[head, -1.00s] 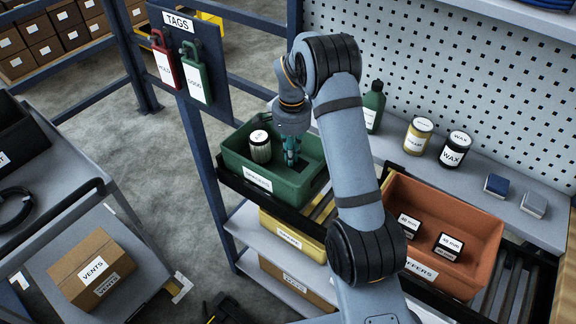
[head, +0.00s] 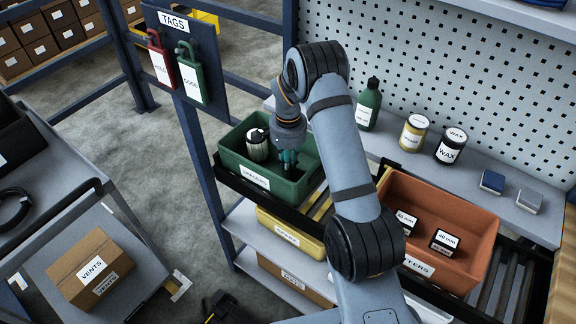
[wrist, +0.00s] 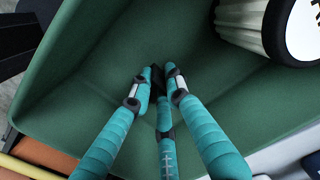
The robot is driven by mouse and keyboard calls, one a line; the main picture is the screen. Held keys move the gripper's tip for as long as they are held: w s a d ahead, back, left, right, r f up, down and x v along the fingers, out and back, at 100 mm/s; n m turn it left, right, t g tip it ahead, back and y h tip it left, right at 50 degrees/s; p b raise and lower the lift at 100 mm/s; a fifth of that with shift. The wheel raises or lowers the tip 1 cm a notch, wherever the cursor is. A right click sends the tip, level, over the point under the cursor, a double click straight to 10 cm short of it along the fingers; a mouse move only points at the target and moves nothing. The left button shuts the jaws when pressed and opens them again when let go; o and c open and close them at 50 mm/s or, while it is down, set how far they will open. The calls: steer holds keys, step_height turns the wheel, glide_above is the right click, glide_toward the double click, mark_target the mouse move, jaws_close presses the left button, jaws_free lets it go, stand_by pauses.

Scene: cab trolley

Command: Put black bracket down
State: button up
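My gripper (head: 288,162) has teal fingers and is lowered inside the green bin (head: 268,184) at its right part. The wrist view shows the fingers drawn close together (wrist: 159,76) over the bin floor. A small dark piece, which looks like the black bracket (wrist: 157,82), shows between the fingertips. Most of it is hidden by the fingers, and I cannot tell whether it touches the floor. In the head view the bracket cannot be made out.
A ribbed pale jar with a black lid (head: 258,146) stands in the bin's left part; it is close by in the wrist view (wrist: 262,25). An orange bin (head: 462,224) with labelled boxes is to the right. Bottles and tins (head: 414,134) stand on the shelf behind.

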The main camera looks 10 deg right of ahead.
steer(key=shift+o, duration=1.1)
step_height(320, 180, up, 12)
steer(key=shift+r, duration=0.15)
